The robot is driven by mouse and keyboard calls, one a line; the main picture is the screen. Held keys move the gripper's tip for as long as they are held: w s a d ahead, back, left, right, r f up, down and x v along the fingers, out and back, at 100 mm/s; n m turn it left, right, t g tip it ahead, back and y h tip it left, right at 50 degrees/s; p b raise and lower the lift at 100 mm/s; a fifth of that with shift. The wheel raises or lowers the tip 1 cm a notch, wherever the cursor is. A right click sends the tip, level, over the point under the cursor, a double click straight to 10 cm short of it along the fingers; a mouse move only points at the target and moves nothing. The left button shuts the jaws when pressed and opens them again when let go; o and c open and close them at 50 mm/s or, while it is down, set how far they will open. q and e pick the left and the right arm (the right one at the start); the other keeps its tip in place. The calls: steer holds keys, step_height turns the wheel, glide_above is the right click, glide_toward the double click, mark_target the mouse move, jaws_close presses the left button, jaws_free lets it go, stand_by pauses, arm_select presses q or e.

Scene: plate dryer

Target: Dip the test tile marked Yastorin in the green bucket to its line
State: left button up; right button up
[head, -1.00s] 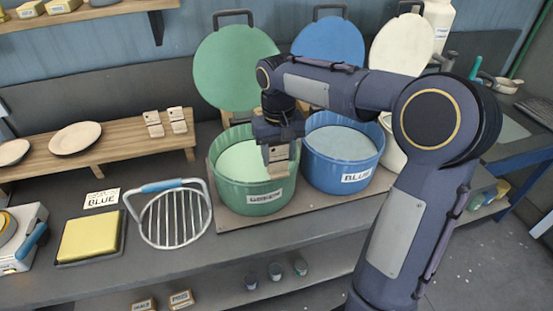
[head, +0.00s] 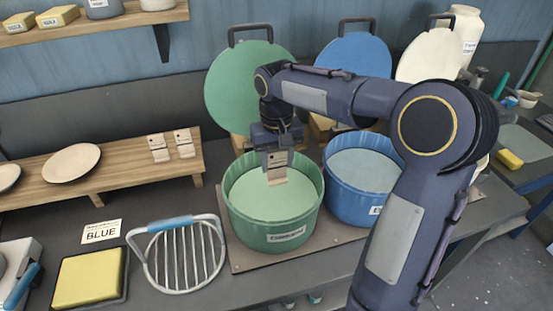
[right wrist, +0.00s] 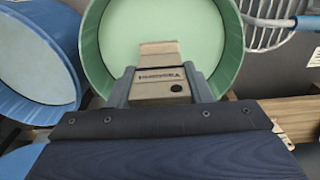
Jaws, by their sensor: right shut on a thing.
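My right gripper (head: 277,158) is shut on a test tile (head: 277,175), held upright over the green bucket (head: 275,232). The tile shows between the fingers in the right wrist view (right wrist: 158,50), with a label that looks like Yastorin and a dark round hole. The bucket holds pale green liquid (head: 268,203), and its open top also fills the middle of the right wrist view (right wrist: 215,30). The tile's lower end is inside the rim outline. I cannot tell whether it touches the liquid. My left gripper is out of view.
The blue bucket (head: 365,200) stands close at the right. Round lids (head: 255,85) lean behind. A wire rack (head: 180,258) and a yellow sponge (head: 88,277) lie left. Two more tiles (head: 158,148) stand on the wooden shelf (head: 120,170).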

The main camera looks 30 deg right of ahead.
mark_target(276, 169)
steer(key=shift+w+f+b, duration=0.15)
steer(key=shift+f+b, duration=0.25)
steer(key=shift+f, duration=0.3)
steer(key=shift+f+b, duration=1)
step_height(276, 169, down, 11)
steer(key=b, duration=0.7)
steer(key=shift+f+b, duration=0.35)
steer(key=shift+f, duration=0.05)
stand_by(0.5)
stand_by(1.1)
steer(key=shift+r+p, duration=6.15)
steer(key=shift+r, duration=1)
